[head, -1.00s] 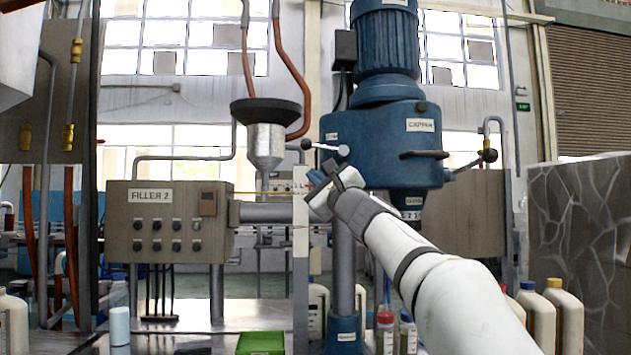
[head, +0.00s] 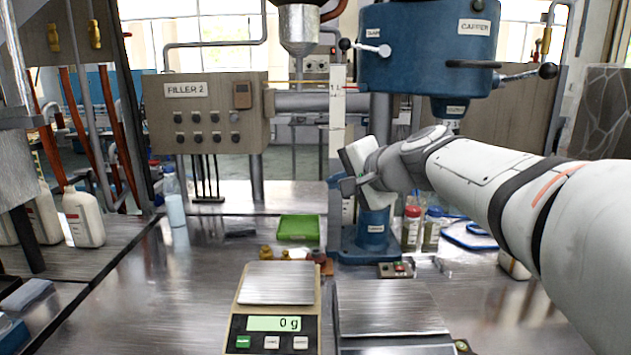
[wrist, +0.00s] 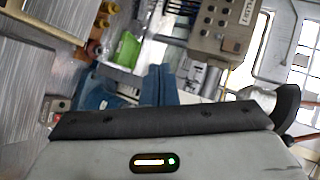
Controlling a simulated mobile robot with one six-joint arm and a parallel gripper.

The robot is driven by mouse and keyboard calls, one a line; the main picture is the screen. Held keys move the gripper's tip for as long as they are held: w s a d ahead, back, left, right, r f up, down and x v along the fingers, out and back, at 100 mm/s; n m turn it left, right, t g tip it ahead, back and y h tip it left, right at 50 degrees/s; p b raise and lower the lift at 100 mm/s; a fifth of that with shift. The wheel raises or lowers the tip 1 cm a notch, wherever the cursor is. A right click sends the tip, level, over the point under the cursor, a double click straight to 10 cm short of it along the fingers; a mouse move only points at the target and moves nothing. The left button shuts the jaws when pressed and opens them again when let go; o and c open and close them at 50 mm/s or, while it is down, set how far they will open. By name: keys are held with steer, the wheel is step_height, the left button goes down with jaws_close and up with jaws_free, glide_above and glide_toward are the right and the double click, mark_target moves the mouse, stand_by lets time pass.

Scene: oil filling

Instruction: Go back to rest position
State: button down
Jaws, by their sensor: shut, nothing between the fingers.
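My gripper (head: 342,186) is in the middle of the head view, at the end of my white arm that reaches in from the right. It is in the air in front of the blue capper's column and above the metal bench. Its fingers are together and hold nothing. In the wrist view the blue fingers (wrist: 158,84) show beyond the dark edge of the gripper body, against the bench and the filler panel.
The blue capper (head: 425,45) stands close behind my arm. The Filler 2 panel (head: 206,132) is to the left. A scale (head: 272,325) reading 0 g, a green tray (head: 298,228) and several bottles stand on the bench. The bench (head: 140,310) left of the scale is clear.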

steer(key=s+d+f+n+g+h+p, duration=0.2)
steer(key=s+d+f+n+p, duration=0.1)
steer(key=s, duration=0.5)
steer(key=s+d+f+n+g+h+p, duration=0.2)
steer(key=s+d+f+g+h+p, duration=0.1)
steer(key=s+f, duration=0.3)
steer(key=s+d+f+n+g+h+p, duration=0.2)
steer(key=s+d+f+n+g+p, duration=0.1)
steer(key=s, duration=0.7)
steer(key=shift+s+d+f+n+h+p, duration=0.3)
steer(key=shift+d+f+p, duration=0.25)
steer(key=shift+d+f, duration=0.4)
